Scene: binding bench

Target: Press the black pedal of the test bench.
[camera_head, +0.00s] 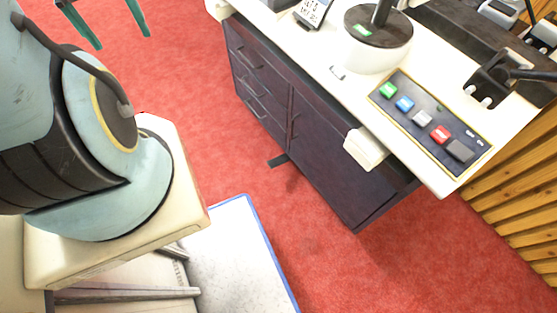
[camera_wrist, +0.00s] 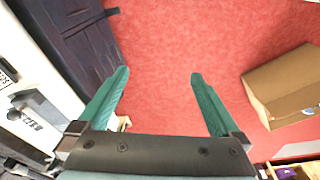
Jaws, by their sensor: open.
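The black pedal (camera_head: 278,160) is a small flat dark piece on the red floor, at the foot of the test bench (camera_head: 290,75). It also shows at the top left of the wrist view (camera_wrist: 113,11), beside the bench's dark cabinet. My gripper (camera_head: 122,41) is at the top left of the head view, well apart from the pedal. In the wrist view my gripper (camera_wrist: 160,73) has its two green fingers spread, with only red carpet between them. The pedal's inner end is close against the cabinet, and I cannot tell whether it is pressed.
A button panel (camera_head: 430,121) with several coloured buttons lies on the bench top. A white block (camera_head: 366,148) juts from the bench's front edge. A cardboard box (camera_wrist: 285,85) stands on the floor at the right of the wrist view. The carpet before the cabinet is clear.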

